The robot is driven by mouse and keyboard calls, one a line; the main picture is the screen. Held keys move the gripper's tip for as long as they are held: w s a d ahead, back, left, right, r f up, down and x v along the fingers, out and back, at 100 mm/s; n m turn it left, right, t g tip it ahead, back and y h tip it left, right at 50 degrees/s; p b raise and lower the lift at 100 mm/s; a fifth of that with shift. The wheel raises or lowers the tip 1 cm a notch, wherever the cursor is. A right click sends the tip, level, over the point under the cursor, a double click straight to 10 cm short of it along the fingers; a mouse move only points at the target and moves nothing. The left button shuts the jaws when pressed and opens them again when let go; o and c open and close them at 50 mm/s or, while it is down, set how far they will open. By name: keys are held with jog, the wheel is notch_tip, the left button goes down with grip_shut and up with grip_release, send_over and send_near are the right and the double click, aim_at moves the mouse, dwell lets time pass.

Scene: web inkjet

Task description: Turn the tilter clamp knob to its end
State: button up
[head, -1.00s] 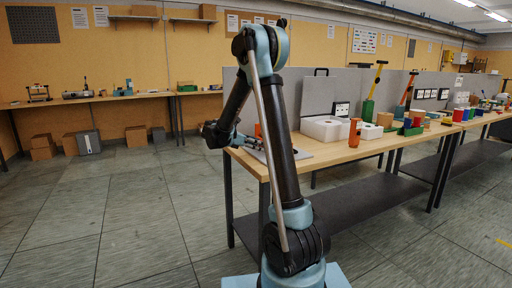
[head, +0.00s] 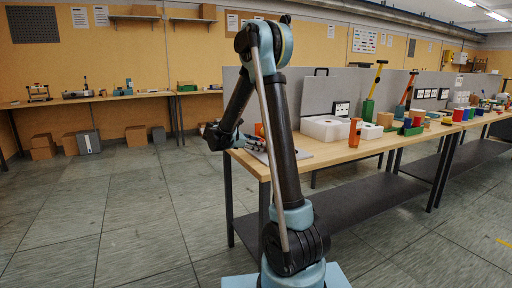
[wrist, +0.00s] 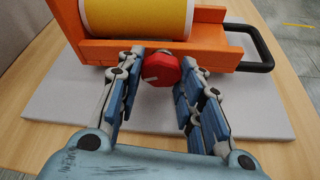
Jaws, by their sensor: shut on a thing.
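The tilter clamp knob (wrist: 162,70) is a small red faceted knob with a pale mark, low on the front of the orange tilter (wrist: 100,50). The tilter carries a yellow roll (wrist: 138,18) and has a black bar handle at its right. My gripper (wrist: 164,66) has one blue-padded finger on each side of the knob and is shut on it. In the head view the orange tilter (head: 259,130) is mostly hidden behind my arm, at the near left end of the workbench.
The tilter stands on a grey board (wrist: 60,100) on the wooden bench (head: 345,152). A grey partition (wrist: 18,30) rises at the back left.

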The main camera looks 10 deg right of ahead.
dwell(0.3)
jog(key=o, duration=1.1)
jog(key=shift+a, duration=0.1)
jog(key=v, duration=1.1)
jog(key=shift+s+a+r, duration=0.2)
jog(key=shift+s+a, duration=0.05)
jog(key=shift+a, duration=0.05)
